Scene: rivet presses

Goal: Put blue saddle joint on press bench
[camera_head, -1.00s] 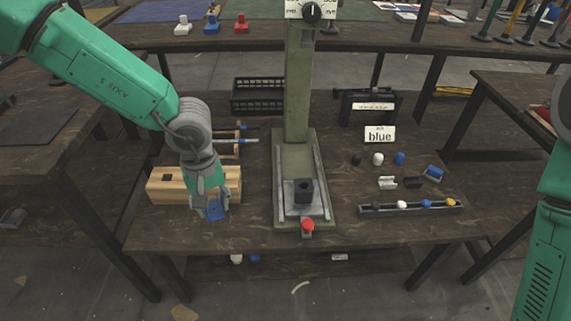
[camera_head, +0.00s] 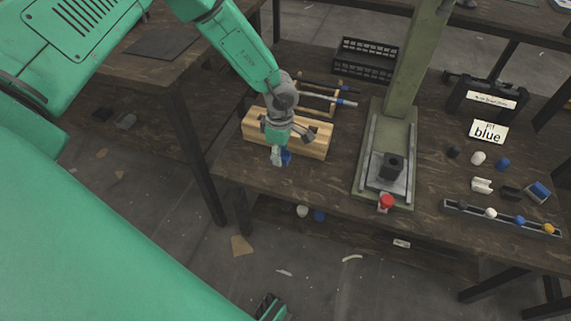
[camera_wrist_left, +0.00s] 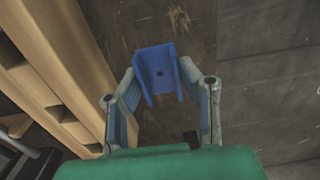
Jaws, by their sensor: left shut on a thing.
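The blue saddle joint (camera_wrist_left: 158,74) is a U-shaped piece with a small hole in its middle. My left gripper (camera_head: 280,154) is shut on it near the front left of the press bench (camera_head: 325,184), in front of the wooden block. The joint shows only as a small blue patch (camera_head: 287,157) in the head view. In the wrist view the left fingers (camera_wrist_left: 164,97) stand on either side of it. I cannot tell whether the joint touches the bench top.
A wooden block (camera_head: 314,146) stands beside my left gripper. The green press (camera_head: 370,152) with a red knob (camera_head: 386,202) stands to its right. A black crate (camera_head: 366,60) stands behind.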

